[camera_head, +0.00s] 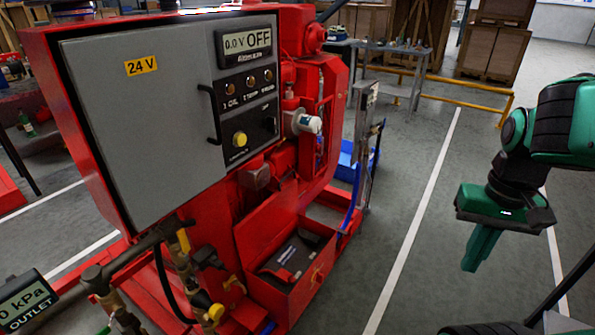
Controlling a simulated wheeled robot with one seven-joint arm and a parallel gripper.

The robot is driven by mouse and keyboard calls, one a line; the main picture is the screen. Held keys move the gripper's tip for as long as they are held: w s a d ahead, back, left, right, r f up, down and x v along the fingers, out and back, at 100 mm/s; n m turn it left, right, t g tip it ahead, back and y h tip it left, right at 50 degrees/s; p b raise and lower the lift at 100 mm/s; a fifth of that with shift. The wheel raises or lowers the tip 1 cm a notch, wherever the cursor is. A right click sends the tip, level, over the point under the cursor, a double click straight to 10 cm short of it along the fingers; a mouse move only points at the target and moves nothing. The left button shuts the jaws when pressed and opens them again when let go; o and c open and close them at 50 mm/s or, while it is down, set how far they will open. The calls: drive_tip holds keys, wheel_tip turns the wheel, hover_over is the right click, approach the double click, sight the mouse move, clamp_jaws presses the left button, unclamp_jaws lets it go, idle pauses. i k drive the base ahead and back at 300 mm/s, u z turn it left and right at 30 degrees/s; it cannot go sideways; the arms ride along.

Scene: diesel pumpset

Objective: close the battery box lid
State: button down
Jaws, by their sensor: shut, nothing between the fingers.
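The red battery box (313,288) sits low on the front of the red pumpset. Its lid (266,222) stands open, raised at the back left of the box. A dark battery with a red part on top (291,256) shows inside the open box. A small yellowish latch is on the box's front. My gripper (471,268) is at the right, well apart from the box and lid. Its green fingers are together, pointing down, with nothing seen between them.
A grey control panel marked 24 V (140,120) overhangs the box at upper left. Brass-coloured pipework and valves (200,290) stand left of the box. A narrow upright post (368,140) and a blue bin (346,160) stand behind it. Grey floor (400,230) between box and gripper is clear.

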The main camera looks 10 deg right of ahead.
sight(252, 234)
drive_tip(key=z, duration=0.1)
drive_tip(key=i, duration=0.95)
drive_tip(key=u, duration=0.35)
